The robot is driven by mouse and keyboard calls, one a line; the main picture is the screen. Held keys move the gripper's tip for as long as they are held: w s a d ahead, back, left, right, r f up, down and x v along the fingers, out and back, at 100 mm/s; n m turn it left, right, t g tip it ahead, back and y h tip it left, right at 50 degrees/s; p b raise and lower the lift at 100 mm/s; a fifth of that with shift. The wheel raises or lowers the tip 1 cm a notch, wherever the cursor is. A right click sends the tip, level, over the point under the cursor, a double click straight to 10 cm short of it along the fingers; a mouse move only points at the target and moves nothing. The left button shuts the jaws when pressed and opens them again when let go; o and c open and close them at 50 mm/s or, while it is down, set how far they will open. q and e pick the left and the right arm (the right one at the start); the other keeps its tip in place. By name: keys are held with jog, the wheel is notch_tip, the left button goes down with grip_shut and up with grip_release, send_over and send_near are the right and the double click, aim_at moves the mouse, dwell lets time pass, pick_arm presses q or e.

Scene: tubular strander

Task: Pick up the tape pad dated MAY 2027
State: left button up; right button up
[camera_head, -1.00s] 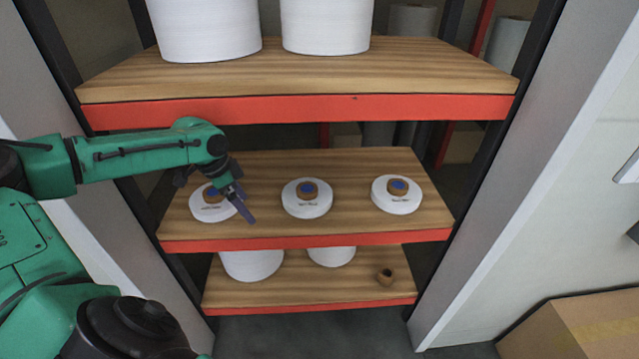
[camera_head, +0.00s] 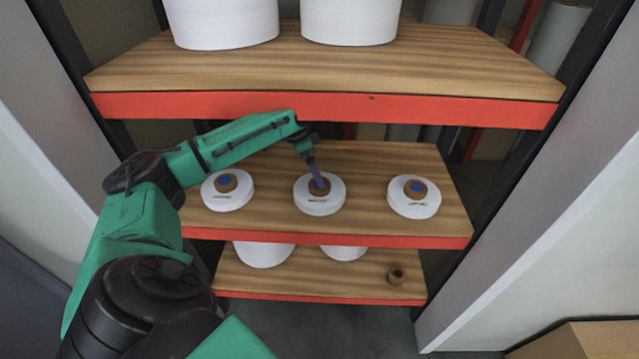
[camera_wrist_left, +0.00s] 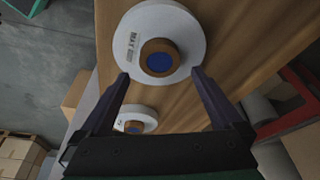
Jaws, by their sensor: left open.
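Three round white tape pads with brown cores and blue centres sit in a row on the middle shelf: left (camera_head: 219,202), middle (camera_head: 317,207) and right (camera_head: 413,208). Their labels are too small to read in the head view. My left gripper (camera_head: 317,181) is over the middle pad, pointing down at its core. In the left wrist view, the nearest pad (camera_wrist_left: 187,27) has a label that seems to start with MAY; the rest is unclear. My open left fingers (camera_wrist_left: 160,74) straddle the lower side of its core, with nothing held. My right gripper is not in view.
The upper shelf (camera_head: 330,75) with its red front edge overhangs the pads and holds large white rolls. The lower shelf (camera_head: 330,280) holds white rolls and a small brown core (camera_head: 396,274). Bare wood lies between the pads.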

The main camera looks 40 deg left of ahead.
aim_at(309, 198)
pick_arm(q)
jog(key=x, duration=0.5)
jog(key=shift+s, duration=0.1)
jog(key=c, duration=1.5)
